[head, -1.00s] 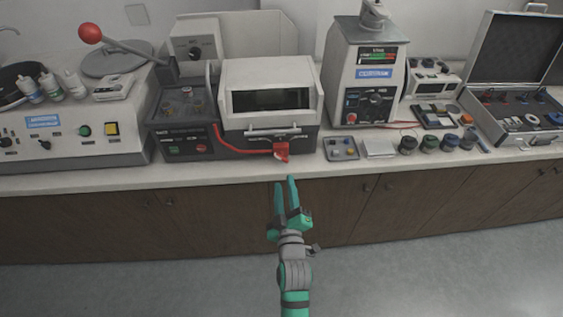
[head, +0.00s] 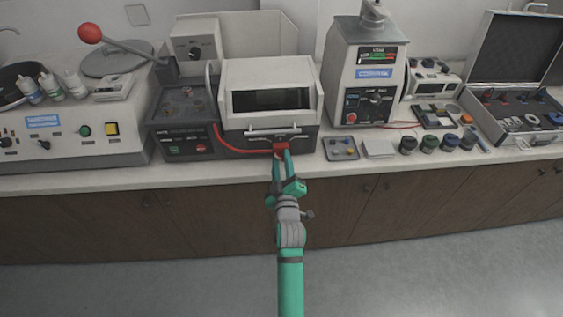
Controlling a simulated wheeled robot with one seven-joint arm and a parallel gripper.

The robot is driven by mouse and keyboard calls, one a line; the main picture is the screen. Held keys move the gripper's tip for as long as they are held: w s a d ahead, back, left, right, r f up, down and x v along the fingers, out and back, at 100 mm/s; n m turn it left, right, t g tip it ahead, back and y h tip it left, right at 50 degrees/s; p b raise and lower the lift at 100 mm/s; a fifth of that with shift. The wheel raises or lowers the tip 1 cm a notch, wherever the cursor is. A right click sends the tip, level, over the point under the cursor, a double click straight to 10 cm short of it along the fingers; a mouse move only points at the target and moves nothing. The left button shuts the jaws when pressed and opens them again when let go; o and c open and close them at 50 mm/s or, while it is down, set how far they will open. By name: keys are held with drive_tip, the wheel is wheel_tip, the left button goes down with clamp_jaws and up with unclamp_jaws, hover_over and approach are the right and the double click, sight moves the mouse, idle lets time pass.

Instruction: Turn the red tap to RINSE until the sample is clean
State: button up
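The red tap (head: 281,146) is a small red block at the front of the grey and white machine with a dark window (head: 270,99), below its bar handle. A red hose (head: 240,151) runs to it from the left. My gripper (head: 281,157) reaches up from below with its two green fingers apart. The fingertips are at the tap's lower part, one towards each side, and partly cover it. Whether they touch it is too small to tell. No RINSE label is readable, and no sample can be made out behind the dark window.
A machine with a red-ball lever (head: 90,33) stands at the left. A grey-white press (head: 368,72), a small tray (head: 341,149), several dark jars (head: 408,146) and an open case (head: 520,125) stand to the right. The bench's front edge (head: 230,178) lies under my fingers; the floor is clear.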

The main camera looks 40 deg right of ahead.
clamp_jaws()
